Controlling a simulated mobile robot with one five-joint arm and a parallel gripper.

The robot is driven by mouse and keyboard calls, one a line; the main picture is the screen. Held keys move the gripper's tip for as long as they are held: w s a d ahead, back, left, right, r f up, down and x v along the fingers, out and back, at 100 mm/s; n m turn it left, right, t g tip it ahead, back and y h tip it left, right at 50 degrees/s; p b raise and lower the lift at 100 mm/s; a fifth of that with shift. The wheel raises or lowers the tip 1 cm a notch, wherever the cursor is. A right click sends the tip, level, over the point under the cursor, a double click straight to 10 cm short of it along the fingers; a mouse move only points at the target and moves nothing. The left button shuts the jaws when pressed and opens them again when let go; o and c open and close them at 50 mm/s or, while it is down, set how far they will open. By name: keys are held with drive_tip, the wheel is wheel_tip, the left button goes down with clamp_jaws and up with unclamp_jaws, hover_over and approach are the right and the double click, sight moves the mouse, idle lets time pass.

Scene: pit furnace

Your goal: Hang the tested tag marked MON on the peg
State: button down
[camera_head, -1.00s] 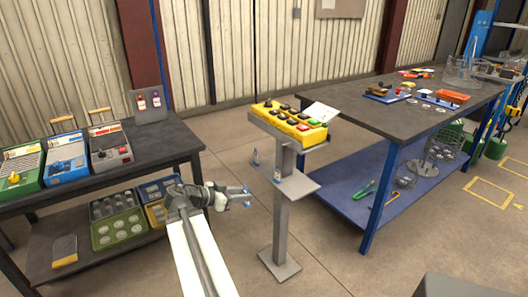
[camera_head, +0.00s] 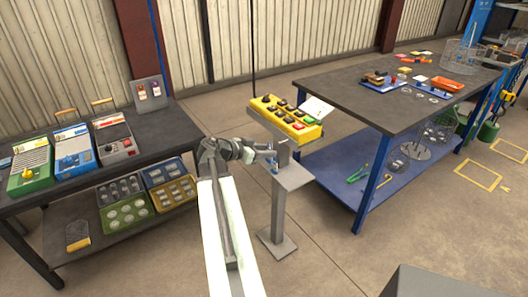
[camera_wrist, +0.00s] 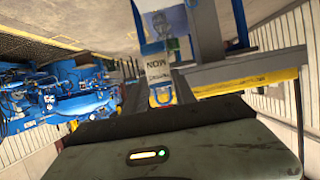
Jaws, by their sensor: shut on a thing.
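My gripper (camera_head: 270,158) is beside the grey pedestal (camera_head: 278,215), just under its yellow button panel (camera_head: 287,117). It is shut on the tag. In the head view the tag is too small to make out clearly. The post (camera_wrist: 207,35) stands close by the tag in the wrist view. I cannot clearly make out the peg; my gripper covers that side of the post.
A small grey shelf (camera_head: 292,176) juts from the post below my gripper. A dark bench (camera_head: 185,128) with several instruments stands at left. A blue-framed table (camera_head: 345,97) with trays stands at right. Open floor lies in front of the pedestal.

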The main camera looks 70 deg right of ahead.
drive_tip(key=r+x, duration=0.1)
drive_tip(key=x, duration=0.5)
drive_tip(key=shift+s+d+b, duration=0.3)
drive_tip(key=shift+d+b, duration=0.05)
drive_tip(key=shift+b, duration=0.1)
idle(0.6)
drive_tip(key=c, duration=0.9)
unclamp_jaws()
drive_tip(key=shift+c, duration=0.2)
drive_tip(key=shift+r, duration=0.1)
drive_tip(key=p+v, duration=0.3)
drive_tip(key=v, duration=0.4)
drive_tip(key=shift+w+a+r, duration=0.15)
drive_tip(key=shift+w+a, duration=0.05)
drive_tip(key=shift+a, duration=0.1)
